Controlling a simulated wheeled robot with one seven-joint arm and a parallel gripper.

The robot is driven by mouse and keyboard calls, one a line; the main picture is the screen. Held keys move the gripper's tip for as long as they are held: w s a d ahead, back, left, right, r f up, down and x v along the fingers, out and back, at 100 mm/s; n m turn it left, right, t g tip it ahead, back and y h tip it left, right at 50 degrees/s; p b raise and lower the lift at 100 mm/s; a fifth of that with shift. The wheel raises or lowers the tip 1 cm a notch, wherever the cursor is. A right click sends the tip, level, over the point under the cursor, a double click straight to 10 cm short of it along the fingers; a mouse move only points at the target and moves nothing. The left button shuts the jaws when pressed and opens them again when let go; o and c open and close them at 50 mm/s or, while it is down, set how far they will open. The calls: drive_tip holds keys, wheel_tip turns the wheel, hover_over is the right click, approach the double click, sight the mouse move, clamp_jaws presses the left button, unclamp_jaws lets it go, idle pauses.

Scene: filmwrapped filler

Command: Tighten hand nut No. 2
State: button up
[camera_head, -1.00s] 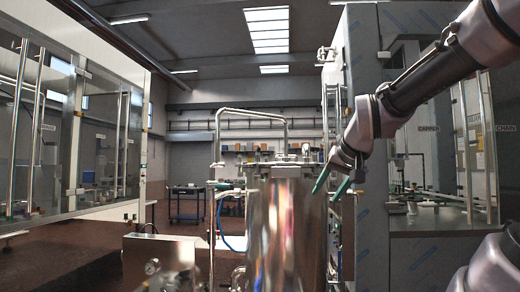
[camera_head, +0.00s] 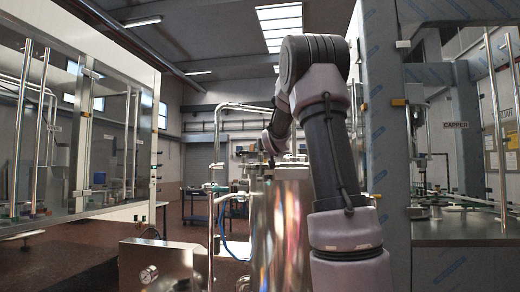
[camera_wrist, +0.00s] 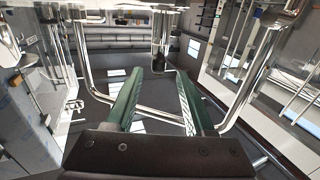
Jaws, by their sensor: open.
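My gripper (camera_wrist: 160,88) shows in the wrist view with two green fingers spread apart, open, and nothing between them. A shiny upright metal part (camera_wrist: 159,35) stands just beyond the fingertips, and I cannot tell whether it is hand nut No. 2. In the head view the steel tank (camera_head: 275,225) stands in the middle, partly behind my arm. My wrist reaches over the tank's lid region, and my fingers are hidden there. No hand nut can be made out clearly in the head view.
A bent steel pipe frame (camera_head: 217,150) rises left of the tank, with a blue hose (camera_head: 222,225) beside it. A glazed machine (camera_head: 70,140) stands at left. Curved tubes (camera_wrist: 85,60) flank my fingers in the wrist view.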

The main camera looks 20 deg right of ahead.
drive_tip(key=x, duration=0.5)
drive_tip(key=shift+w+d, duration=0.25)
drive_tip(key=shift+w, duration=0.1)
clamp_jaws()
